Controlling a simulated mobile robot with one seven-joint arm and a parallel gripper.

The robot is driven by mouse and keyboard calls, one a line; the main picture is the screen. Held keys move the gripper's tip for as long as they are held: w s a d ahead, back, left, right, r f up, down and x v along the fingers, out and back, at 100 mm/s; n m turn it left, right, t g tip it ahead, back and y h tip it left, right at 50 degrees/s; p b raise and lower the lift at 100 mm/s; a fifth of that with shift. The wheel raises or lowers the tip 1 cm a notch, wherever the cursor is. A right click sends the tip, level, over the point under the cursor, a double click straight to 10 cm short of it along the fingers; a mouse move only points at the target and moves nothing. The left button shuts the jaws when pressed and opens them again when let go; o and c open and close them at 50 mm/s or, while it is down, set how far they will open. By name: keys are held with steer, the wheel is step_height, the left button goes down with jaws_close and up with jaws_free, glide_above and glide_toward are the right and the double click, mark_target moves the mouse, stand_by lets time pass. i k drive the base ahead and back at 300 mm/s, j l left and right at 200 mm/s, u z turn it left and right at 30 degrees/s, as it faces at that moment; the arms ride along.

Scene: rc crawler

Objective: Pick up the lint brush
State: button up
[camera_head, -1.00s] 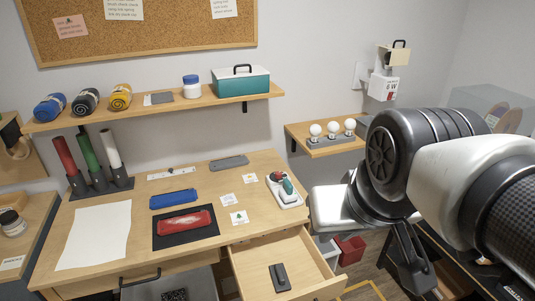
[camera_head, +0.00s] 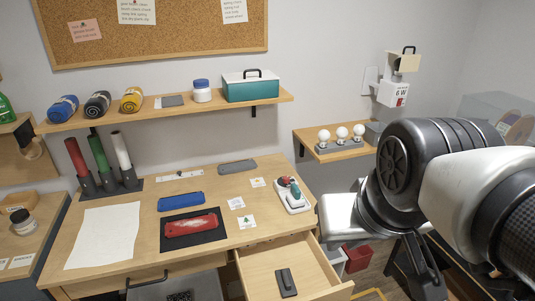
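I cannot tell for sure which thing is the lint brush. A small red and teal handled item (camera_head: 290,187) sits on a white tray (camera_head: 293,206) at the desk's right edge. A red oblong item with pale smudges (camera_head: 190,224) lies on a black mat (camera_head: 172,244). A small dark item (camera_head: 285,281) lies in the open drawer (camera_head: 262,270). My arm fills the right side, right of the desk. A dark part that looks like my gripper (camera_head: 424,268) hangs low there, apart from these things. Its fingertips are not clear, and nothing is seen held.
The desk (camera_head: 150,205) also holds a blue oblong item (camera_head: 181,201), a grey one (camera_head: 237,167), a white sheet (camera_head: 103,237) and several tubes in a stand (camera_head: 130,186). A shelf (camera_head: 150,114) runs above. The pulled-out drawer juts forward. A red bin (camera_head: 356,258) stands beside it.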

mark_target(285, 279)
steer(key=l+u, duration=0.1)
steer(key=u, duration=0.3)
steer(key=i+l+u, duration=0.1)
steer(key=u, duration=0.3)
steer(key=l+u, duration=0.15)
steer(key=u, duration=0.2)
steer(key=l+u, duration=0.15)
steer(key=u, duration=0.25)
